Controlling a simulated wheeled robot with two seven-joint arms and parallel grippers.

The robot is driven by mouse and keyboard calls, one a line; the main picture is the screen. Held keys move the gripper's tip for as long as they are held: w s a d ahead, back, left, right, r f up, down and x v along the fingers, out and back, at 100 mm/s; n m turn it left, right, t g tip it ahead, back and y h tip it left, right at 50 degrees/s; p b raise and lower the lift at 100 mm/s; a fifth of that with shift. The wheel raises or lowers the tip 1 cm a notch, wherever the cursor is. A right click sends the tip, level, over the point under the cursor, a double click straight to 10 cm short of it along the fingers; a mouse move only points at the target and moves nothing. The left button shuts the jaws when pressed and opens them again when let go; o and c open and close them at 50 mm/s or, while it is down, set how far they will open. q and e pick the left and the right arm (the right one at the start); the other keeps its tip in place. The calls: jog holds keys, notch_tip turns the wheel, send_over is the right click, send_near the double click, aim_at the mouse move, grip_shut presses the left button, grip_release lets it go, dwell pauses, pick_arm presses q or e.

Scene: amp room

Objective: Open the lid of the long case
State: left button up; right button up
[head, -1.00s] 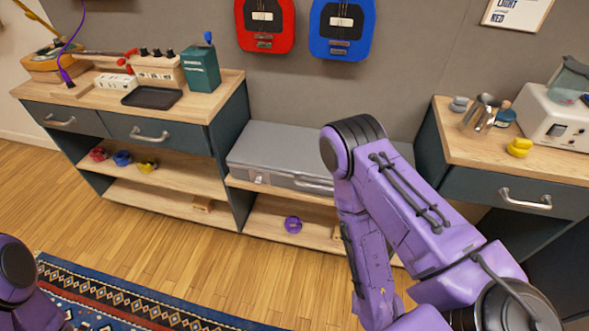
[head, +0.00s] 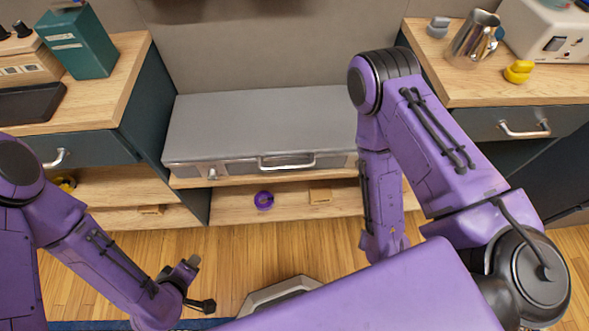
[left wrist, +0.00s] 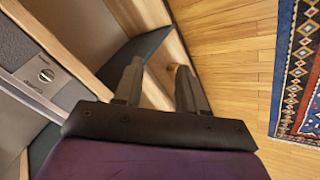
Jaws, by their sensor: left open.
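The long grey case (head: 260,125) lies flat on the low shelf between two cabinets, its lid shut. Its front has a metal handle (head: 287,163) and a small latch (head: 213,174) to the left of it. My right arm covers its right end. My left gripper (head: 201,284) is open and empty, low in front of the shelf and apart from the case. My right gripper is not visible.
A purple roll (head: 264,200) and a wooden block (head: 320,195) lie on the shelf under the case. Cabinets with a left worktop (head: 110,75) and a right worktop (head: 430,75) flank it. A patterned rug (left wrist: 300,75) lies on the wood floor.

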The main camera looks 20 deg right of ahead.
pick_arm(q)
jog(key=w+d+f+t+h+b, duration=0.2)
jog(key=w+d+f+h+b, duration=0.3)
jog(key=d, duration=0.3)
jog(key=m+t+h+b, duration=0.1)
jog(key=m+h+b, duration=0.2)
jog(key=h+b, duration=0.8)
send_near(288, 166)
jog(key=x, duration=1)
jog(key=shift+s+d+f, duration=0.1)
jog(key=shift+f, duration=0.3)
grip_shut()
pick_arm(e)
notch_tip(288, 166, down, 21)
